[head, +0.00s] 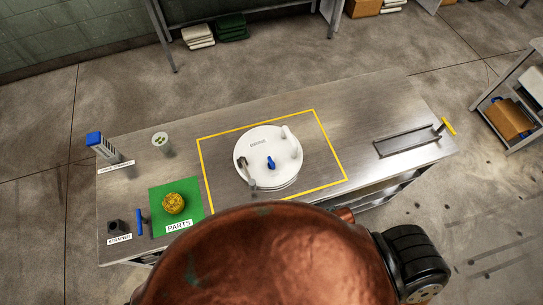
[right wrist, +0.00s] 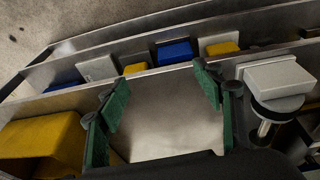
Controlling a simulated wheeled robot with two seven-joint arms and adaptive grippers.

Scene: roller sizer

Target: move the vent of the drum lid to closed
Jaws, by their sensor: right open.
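The white round drum lid (head: 259,144) lies inside a yellow outlined square on the metal table in the head view. A small blue vent piece (head: 271,163) sits near its middle; its setting is too small to tell. A grey lever-like part (head: 245,172) lies along the lid's left side, and white stubs (head: 290,138) stand on its right side. My right gripper (right wrist: 160,97) shows in the right wrist view, its green-padded fingers wide apart with nothing between them. It is away from the lid, which does not show in that view. My left gripper is in no view.
A green parts mat (head: 160,200) with a yellow round piece (head: 174,203) lies left of the lid.

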